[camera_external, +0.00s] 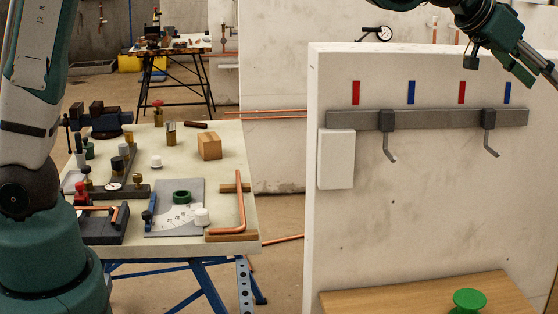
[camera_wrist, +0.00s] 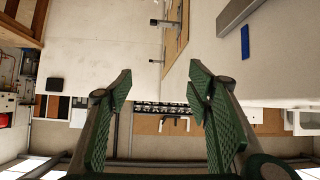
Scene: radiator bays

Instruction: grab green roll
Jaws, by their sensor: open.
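A green ring-shaped roll (camera_external: 182,197) lies on a grey plate (camera_external: 165,222) on the workbench in the external view. Another green round piece, like a spool or knob (camera_external: 469,300), stands on a wooden shelf at the lower right; I cannot tell which one is meant by the roll. My gripper (camera_external: 500,71) is at the upper right, high beside the white wall panel and far from the workbench roll. In the wrist view my gripper (camera_wrist: 161,73) has its green ribbed fingers apart with nothing between them. I cannot make out a green roll in the wrist view.
The white wall panel (camera_external: 420,215) carries a grey rail (camera_external: 435,119) with hooks and stands right of the workbench (camera_external: 235,215). The bench also holds a wooden block (camera_external: 209,146), a bent copper pipe (camera_external: 240,205), a vise and small fittings. A floor gap separates bench and panel.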

